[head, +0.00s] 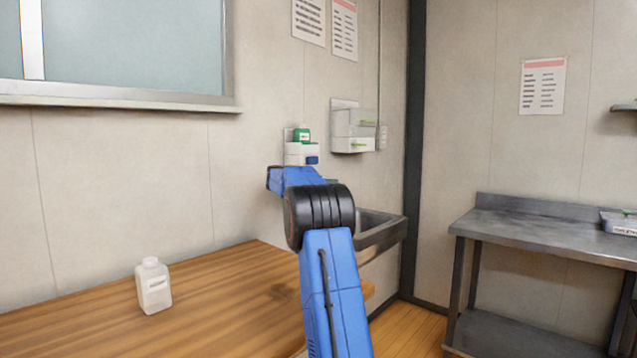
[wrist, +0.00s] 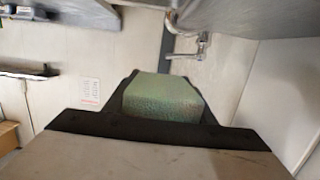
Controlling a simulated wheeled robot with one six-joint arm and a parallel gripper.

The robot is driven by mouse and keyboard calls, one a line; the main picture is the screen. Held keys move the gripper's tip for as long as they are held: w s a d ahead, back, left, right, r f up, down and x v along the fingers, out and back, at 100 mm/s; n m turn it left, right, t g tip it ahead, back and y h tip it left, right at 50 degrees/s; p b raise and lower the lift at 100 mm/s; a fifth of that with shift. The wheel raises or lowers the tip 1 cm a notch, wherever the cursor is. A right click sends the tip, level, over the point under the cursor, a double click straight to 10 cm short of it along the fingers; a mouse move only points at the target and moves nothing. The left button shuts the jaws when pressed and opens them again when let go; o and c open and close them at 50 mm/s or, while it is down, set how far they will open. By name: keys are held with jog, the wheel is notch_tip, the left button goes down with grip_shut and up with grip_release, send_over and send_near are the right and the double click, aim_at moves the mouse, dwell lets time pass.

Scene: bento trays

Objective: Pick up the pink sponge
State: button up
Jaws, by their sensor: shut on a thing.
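In the wrist view a green, rough-textured block (wrist: 163,98), like a sponge, sits between the dark fingers of my gripper (wrist: 163,112). My gripper is shut on it. The block's far faces and lower part are hidden. No pink sponge shows in either view. In the head view my blue arm reaches toward the wall and sink, and its gripper end is hidden behind the arm.
A white bottle (head: 153,286) stands on the wooden table (head: 215,325). A metal sink (head: 385,238) is on the wall beyond my arm, with dispensers (head: 353,130) above. A steel table (head: 540,234) stands at right. The wooden table is mostly clear.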

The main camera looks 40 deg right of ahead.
jog(key=s, duration=1.2)
jog(key=shift+s+d, duration=0.4)
jog(key=shift+d, duration=0.05)
